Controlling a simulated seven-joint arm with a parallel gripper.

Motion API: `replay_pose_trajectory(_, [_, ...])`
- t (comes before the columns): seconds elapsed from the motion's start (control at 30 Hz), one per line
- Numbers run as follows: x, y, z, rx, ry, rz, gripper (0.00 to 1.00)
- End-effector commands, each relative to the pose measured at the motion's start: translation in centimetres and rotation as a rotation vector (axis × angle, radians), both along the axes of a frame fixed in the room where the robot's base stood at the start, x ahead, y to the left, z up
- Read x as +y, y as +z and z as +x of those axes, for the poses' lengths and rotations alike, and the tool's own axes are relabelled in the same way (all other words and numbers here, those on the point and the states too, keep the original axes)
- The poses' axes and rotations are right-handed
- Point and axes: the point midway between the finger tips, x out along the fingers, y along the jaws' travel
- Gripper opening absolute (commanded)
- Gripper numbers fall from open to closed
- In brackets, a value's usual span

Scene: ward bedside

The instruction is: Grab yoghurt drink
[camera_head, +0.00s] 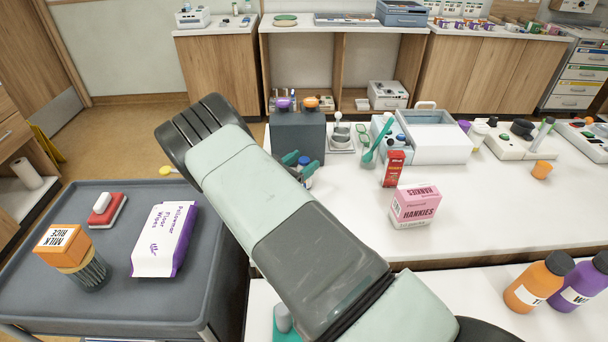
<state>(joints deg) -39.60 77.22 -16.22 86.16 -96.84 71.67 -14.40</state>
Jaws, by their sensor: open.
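I cannot pick out a yoghurt drink by its label. A small red carton (394,168) with print too small to read stands upright on the white counter. An orange bottle (538,279) and a purple bottle (582,281), both dark-capped, stand at the lower right with labels partly cut off. An orange and white carton (63,246) marked Milk Rice sits on a dark ribbed holder on the grey cart. My arm crosses the middle of the view from lower right to upper left.
A pink Hankies box (415,206) stands just in front of the red carton. A floor wipes pack (163,239) and a red-based object (108,209) lie on the grey cart (120,308). A dark grey box (297,134) stands behind my arm. The counter's right middle (480,210) is clear.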

Motion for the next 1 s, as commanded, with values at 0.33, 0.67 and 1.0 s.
replay_pose_trajectory(0.33, [-0.7, 0.0, 0.7, 0.001, 0.001, -0.001, 0.56])
replay_pose_trajectory(0.67, [-0.7, 0.0, 0.7, 0.0, 0.001, 0.0, 0.05])
replay_pose_trajectory(1.0, [-0.6, 1.1, 0.8, -0.003, 0.001, 0.0, 0.04])
